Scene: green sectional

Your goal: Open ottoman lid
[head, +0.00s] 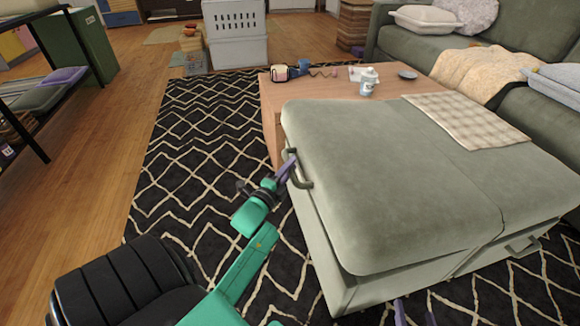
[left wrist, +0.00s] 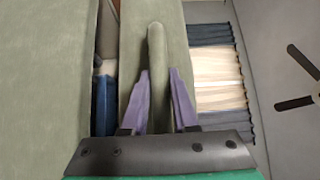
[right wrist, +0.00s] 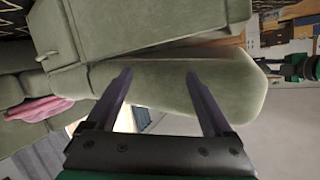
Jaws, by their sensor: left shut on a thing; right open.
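The green ottoman (head: 320,270) stands on the black rug in the head view. Its padded lid (head: 370,190) covers the top, with a seam across it. A looped handle (head: 303,182) sits on the lid's left edge. My left gripper (head: 289,167) is shut on this handle. In the left wrist view the handle (left wrist: 157,60) rises between my left fingers (left wrist: 158,85), and a narrow gap runs beside the green panel that carries it. My right gripper (right wrist: 160,77) is open, with nothing between its fingers; only its tips show at the head view's bottom edge.
A wooden table (head: 272,100) touches the ottoman's far side and holds a small white bottle (head: 368,82) and other items. A checkered cloth (head: 465,120) lies on the ottoman's far part. A green sofa (head: 415,55) stands at right. The patterned rug (head: 190,150) is clear at left.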

